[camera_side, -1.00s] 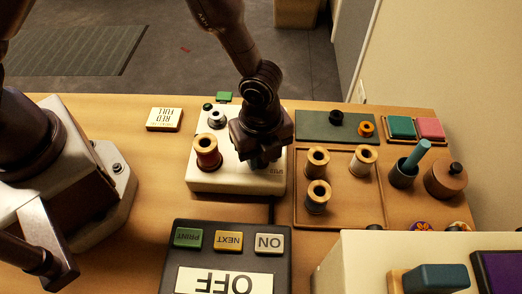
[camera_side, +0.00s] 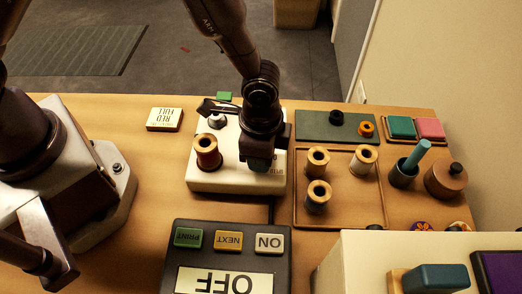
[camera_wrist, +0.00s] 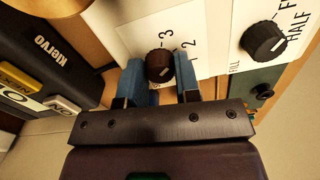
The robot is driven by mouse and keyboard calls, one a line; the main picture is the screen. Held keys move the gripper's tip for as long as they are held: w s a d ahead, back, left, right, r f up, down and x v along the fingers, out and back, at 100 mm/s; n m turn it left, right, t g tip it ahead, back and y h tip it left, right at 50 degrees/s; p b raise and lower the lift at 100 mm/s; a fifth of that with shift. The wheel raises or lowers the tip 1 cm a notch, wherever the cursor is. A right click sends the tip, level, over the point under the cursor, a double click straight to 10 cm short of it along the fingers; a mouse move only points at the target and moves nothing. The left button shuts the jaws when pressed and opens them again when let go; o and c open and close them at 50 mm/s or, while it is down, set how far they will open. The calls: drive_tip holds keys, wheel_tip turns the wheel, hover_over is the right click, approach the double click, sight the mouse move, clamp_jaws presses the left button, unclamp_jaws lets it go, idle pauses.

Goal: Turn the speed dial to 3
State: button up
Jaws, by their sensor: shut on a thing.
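The speed dial (camera_wrist: 158,66) is a small dark ribbed knob on a white panel in the wrist view. The numerals 3, 2 and 1 are printed around its far and right sides. The pale mark on its face is too small for me to tell which numeral it points to. My gripper (camera_wrist: 158,80) has its two blue fingers shut on the knob, one on each side. In the side view my gripper (camera_side: 261,162) is over the front right of the white machine (camera_side: 226,180), and it hides the dial there.
A second dark knob (camera_wrist: 263,40) with FULL and HALF labels is right of the dial. A red spool (camera_side: 207,152) stands on the machine's left. A tray (camera_side: 340,207) with several spools is to the right. A dark button box (camera_side: 180,265) is in front.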

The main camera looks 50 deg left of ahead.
drive_tip(key=n, duration=0.5)
drive_tip(key=shift+n, duration=0.7)
drive_tip(key=o, duration=0.9)
drive_tip(key=shift+r, duration=0.1)
wheel_tip(320, 180, up, 13)
drive_tip(key=shift+f, duration=0.1)
